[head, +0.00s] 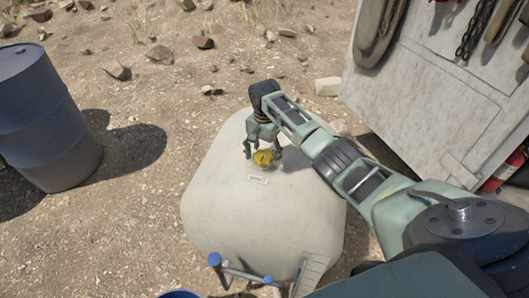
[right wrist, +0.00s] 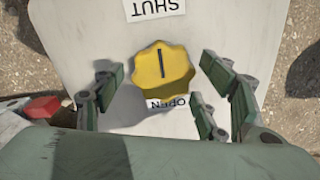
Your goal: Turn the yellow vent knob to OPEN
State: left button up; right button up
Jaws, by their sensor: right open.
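The yellow vent knob (head: 264,158) sits on top of the pale tank (head: 225,205). In the right wrist view the knob (right wrist: 172,60) has a scalloped edge. A dark line on its face runs along the axis between the SHUT label (right wrist: 155,8) and the OPEN label (right wrist: 168,104); I cannot tell which end is the pointer. My right gripper (head: 263,152) points down over the knob. In the right wrist view its open fingers (right wrist: 160,90) stand on both sides of the knob with gaps. My left gripper is not in view.
A dark blue barrel (head: 45,125) stands on the ground at left. A pale cabinet (head: 430,90) with hanging tools and a red extinguisher (head: 500,172) are at right. A blue-handled pipe (head: 240,270) is at the tank's near side. Rocks lie on the sand.

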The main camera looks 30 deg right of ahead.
jog(key=shift+c, duration=1.1)
jog(key=c, duration=0.9)
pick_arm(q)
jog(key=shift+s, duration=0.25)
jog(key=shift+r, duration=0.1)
